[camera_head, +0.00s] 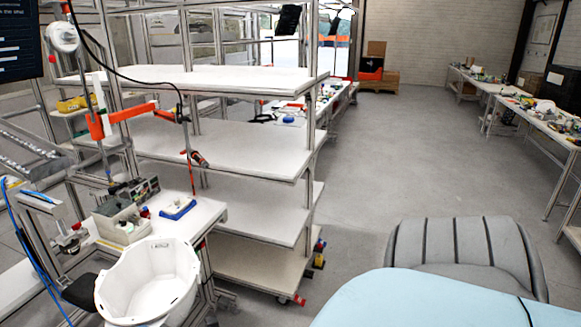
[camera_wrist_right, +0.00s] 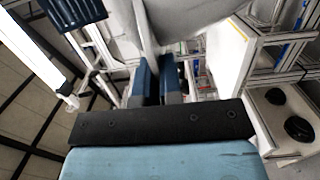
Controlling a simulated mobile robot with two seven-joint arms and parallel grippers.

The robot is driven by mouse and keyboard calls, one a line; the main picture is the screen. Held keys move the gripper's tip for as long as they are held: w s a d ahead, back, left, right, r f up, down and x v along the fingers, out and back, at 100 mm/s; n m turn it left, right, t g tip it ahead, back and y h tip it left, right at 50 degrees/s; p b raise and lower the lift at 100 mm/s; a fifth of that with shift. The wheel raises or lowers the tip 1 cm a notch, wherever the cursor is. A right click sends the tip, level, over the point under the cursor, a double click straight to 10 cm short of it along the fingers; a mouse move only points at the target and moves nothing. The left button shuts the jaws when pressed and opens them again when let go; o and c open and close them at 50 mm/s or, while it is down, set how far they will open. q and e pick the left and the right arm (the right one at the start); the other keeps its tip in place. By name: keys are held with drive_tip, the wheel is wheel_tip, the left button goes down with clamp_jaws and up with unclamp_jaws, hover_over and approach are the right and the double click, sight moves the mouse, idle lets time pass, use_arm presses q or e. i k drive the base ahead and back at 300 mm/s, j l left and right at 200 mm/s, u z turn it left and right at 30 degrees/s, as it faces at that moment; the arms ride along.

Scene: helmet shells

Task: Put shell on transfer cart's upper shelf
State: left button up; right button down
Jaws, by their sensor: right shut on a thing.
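A large grey shell with dark grooves (camera_head: 465,250) is close to the head camera at the lower right, partly hidden behind my light blue right arm. In the right wrist view my right gripper (camera_wrist_right: 156,80) has its blue fingers close together on the edge of the pale grey shell (camera_wrist_right: 190,14), of which only part shows. The transfer cart stands left of centre in the head view, with several white shelves on a metal frame. Its upper shelf (camera_head: 220,79) is bare, and the shell is apart from it. My left gripper is not in view.
A white tub-like piece (camera_head: 150,280) stands open upward at the lower left, by a bench with a blue tray (camera_head: 178,209). An orange-red clamp arm (camera_head: 125,115) and a hanging tool are near the cart's left. The floor right of the cart (camera_head: 380,160) is clear.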

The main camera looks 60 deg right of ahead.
sight(264, 149)
drive_tip(key=l+z, duration=0.3)
drive_tip(key=l, duration=1.2)
drive_tip(key=i+l+z, duration=0.1)
drive_tip(key=l, duration=0.55)
drive_tip(key=i+l, duration=0.15)
drive_tip(key=l, duration=0.45)
